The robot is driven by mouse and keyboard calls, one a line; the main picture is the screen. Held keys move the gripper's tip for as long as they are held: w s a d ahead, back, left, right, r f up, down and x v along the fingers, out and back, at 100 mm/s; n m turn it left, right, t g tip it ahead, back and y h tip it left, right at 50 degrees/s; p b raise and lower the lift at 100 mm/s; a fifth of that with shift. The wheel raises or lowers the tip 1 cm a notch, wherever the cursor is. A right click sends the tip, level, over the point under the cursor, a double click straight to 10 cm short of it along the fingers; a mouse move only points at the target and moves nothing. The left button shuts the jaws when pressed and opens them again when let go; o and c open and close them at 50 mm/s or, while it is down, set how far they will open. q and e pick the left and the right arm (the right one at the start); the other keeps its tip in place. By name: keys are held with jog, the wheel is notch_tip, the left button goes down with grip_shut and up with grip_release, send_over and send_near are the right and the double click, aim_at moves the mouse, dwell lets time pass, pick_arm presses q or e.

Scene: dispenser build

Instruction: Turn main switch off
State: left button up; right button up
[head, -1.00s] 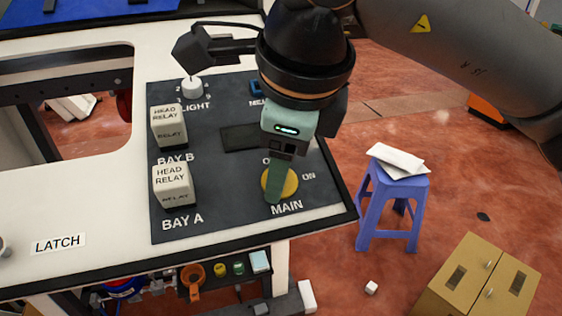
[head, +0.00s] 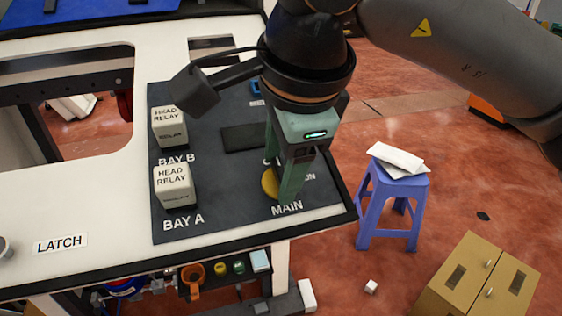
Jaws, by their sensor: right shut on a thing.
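The main switch (head: 269,183) is a yellow round base on the dark panel, above the MAIN label at its lower right corner. My right gripper (head: 284,182) reaches down over it from above, its green fingers at the switch and shut on its knob. The fingers hide the knob and the right part of the yellow base, so I cannot read the knob's exact angle. The ON label to the right is partly covered, and the label above the switch is mostly hidden. My left gripper is not in view.
Two white head relay blocks stand left of the switch, at BAY B (head: 169,127) and BAY A (head: 174,185). The dark panel (head: 225,205) lies on a white table (head: 110,215). A blue stool (head: 392,205) with papers and a tan cabinet (head: 480,285) stand on the floor at right.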

jog(key=o, duration=1.4)
jog(key=v, duration=1.2)
jog(key=shift+d+r+p, duration=0.1)
jog(key=shift+r+p, duration=0.2)
jog(key=shift+p, duration=0.1)
jog(key=shift+s, duration=0.1)
